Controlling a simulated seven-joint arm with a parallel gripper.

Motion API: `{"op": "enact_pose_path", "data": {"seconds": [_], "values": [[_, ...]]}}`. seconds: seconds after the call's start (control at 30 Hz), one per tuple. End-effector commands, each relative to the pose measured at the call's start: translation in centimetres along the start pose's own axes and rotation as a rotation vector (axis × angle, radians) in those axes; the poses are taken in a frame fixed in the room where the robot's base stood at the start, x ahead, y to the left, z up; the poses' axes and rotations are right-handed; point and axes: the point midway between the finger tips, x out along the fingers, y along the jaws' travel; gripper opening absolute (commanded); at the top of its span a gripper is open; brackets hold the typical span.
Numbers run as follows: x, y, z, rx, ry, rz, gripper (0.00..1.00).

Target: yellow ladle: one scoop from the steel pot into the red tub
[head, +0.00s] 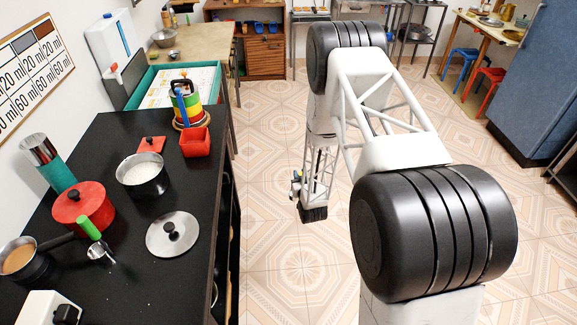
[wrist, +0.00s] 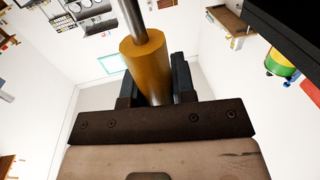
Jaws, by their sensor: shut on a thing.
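In the wrist view, my gripper (wrist: 155,88) is shut on the yellow-orange handle of the yellow ladle (wrist: 143,58). Its steel shaft runs up out of the frame, and the bowl is out of view, so I cannot tell what it holds. In the head view, my arm reaches over the floor, right of the black counter, and the ladle cannot be made out. The steel pot (head: 142,187) stands open on the counter with white contents. The red tub (head: 194,146) is a small square container behind and right of it, near the counter's right edge.
A steel lid (head: 173,235) lies in front of the pot. A red lidded pot (head: 84,208), a green-handled ladle (head: 92,231) and a saucepan of brown liquid (head: 22,262) are at left. A striped pot (head: 186,105) stands behind the tub.

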Motion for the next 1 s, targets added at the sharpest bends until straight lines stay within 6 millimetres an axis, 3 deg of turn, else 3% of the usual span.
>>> {"op": "enact_pose_path", "data": {"seconds": [0.2,0.73,1.0], "values": [[-0.7,2.6,3.5,0.000,-0.001,0.064,0.00],[-2.0,5.7,7.7,0.000,0.000,0.140,0.00],[-0.4,4.2,5.3,0.000,0.003,0.111,0.00]]}}
